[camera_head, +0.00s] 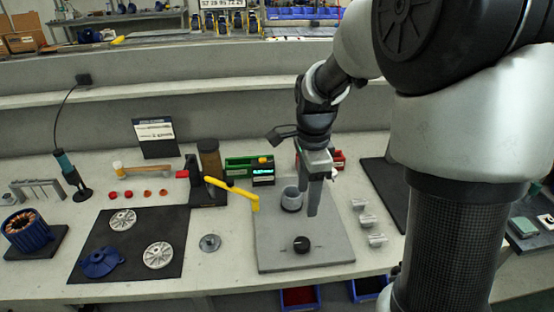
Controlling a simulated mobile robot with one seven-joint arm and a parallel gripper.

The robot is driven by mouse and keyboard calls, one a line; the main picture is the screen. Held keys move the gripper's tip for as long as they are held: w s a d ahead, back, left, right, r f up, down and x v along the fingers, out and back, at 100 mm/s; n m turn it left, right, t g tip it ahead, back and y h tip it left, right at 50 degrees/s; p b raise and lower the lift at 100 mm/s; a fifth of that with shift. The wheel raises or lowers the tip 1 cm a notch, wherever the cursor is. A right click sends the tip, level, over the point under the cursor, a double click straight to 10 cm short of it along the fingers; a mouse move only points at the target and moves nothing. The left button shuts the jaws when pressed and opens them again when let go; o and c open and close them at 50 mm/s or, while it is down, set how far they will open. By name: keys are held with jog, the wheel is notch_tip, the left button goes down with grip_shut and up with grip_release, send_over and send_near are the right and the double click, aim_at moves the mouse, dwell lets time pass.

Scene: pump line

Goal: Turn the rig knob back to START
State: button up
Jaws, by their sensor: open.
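The rig is a grey base plate (335,254) near the front edge of the bench. A black round knob (301,244) sits on the front part of this plate. The knob's pointer and any START mark are too small to read. A grey cylinder with a dark base (291,199) stands on the plate behind the knob. My gripper (307,200) points down above the back of the plate, beside the cylinder and behind the knob in the picture. It is open and apart from the knob, and I see nothing between its fingers.
A yellow lever (232,190) on a black press (205,190) reaches over the plate's left edge. Small metal fittings (368,220) lie to the right. A green device with a lit display (250,170) stands behind. A black mat (130,245) with parts lies left.

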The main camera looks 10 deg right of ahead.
jog(key=f, duration=0.1)
jog(key=b, duration=0.2)
send_near(302, 242)
jog(key=shift+m, duration=0.3)
notch_tip(302, 242, down, 8)
jog(key=shift+f, duration=0.15)
jog(key=c, duration=1)
jog(key=shift+w, duration=0.1)
jog(key=shift+c, duration=0.2)
